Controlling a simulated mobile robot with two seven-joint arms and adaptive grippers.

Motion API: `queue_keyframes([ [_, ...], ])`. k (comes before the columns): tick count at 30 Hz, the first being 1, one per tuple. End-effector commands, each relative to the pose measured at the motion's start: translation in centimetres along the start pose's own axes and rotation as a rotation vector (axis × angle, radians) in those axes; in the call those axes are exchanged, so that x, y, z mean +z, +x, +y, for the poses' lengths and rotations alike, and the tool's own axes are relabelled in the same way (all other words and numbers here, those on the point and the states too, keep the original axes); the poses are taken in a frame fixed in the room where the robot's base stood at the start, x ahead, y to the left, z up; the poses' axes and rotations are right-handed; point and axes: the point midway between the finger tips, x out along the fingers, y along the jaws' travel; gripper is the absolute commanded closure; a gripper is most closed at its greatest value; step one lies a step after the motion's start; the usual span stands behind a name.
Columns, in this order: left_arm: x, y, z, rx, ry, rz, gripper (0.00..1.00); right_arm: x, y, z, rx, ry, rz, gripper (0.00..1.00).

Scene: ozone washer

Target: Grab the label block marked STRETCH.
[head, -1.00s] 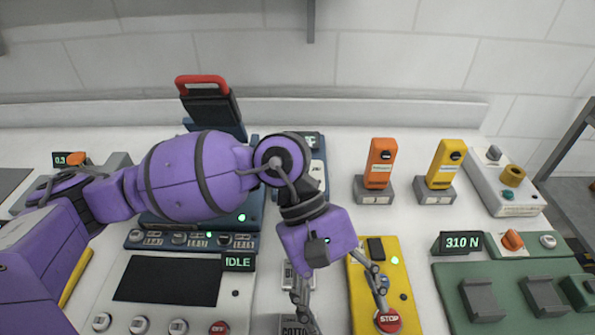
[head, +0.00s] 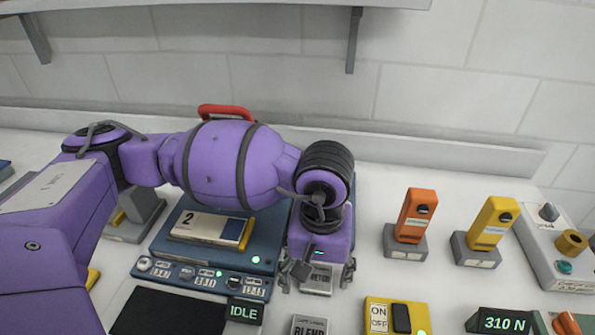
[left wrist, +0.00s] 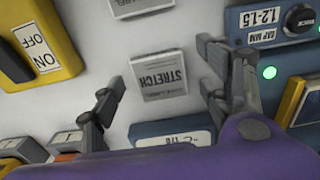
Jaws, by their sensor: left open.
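The STRETCH label block (left wrist: 160,75) is a small light grey block lying on the white bench. Its text reads upside down in the left wrist view. In the head view the block (head: 318,283) is partly covered by my left gripper, and only part of its word shows. My left gripper (head: 324,273) points down over it, open. In the left wrist view its fingers (left wrist: 160,94) stand on either side of the block, with visible gaps and no grip on it. My right gripper is not in view.
A blue machine reading IDLE (head: 205,280) is to the left, and a yellow ON/OFF box (head: 380,322) to the right. Orange (head: 415,215) and yellow (head: 490,225) upright devices stand further right. A wall is behind.

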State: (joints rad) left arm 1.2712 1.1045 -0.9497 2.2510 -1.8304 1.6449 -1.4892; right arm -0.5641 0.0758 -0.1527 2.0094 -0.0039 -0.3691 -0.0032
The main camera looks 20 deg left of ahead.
Motion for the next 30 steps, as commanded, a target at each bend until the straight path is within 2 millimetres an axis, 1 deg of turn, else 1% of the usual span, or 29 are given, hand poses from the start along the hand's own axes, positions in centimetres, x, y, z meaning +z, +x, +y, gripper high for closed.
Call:
queue_keyframes([
  [3, 0.00, 0.48, 0.04, 0.001, 0.000, 0.000, 0.30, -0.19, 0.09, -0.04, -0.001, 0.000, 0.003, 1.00],
  [8, -0.01, 0.47, 0.05, 0.001, 0.000, 0.000, 0.30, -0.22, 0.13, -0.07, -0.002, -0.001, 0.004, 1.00],
  [11, -0.01, 0.44, 0.06, 0.002, 0.000, 0.000, 0.42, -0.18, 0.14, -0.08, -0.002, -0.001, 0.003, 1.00],
  [18, -0.03, 0.40, 0.08, 0.002, 0.000, 0.001, 0.73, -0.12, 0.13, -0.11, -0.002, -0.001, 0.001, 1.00],
  [20, -0.03, 0.38, 0.09, 0.002, 0.000, 0.001, 0.79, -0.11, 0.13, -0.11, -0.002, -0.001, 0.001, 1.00],
  [26, -0.04, 0.35, 0.09, 0.002, 0.000, 0.001, 0.79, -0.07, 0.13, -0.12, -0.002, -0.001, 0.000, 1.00],
  [30, -0.07, -0.06, 0.11, 0.003, 0.000, 0.002, 0.79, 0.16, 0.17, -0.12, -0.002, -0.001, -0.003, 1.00],
])
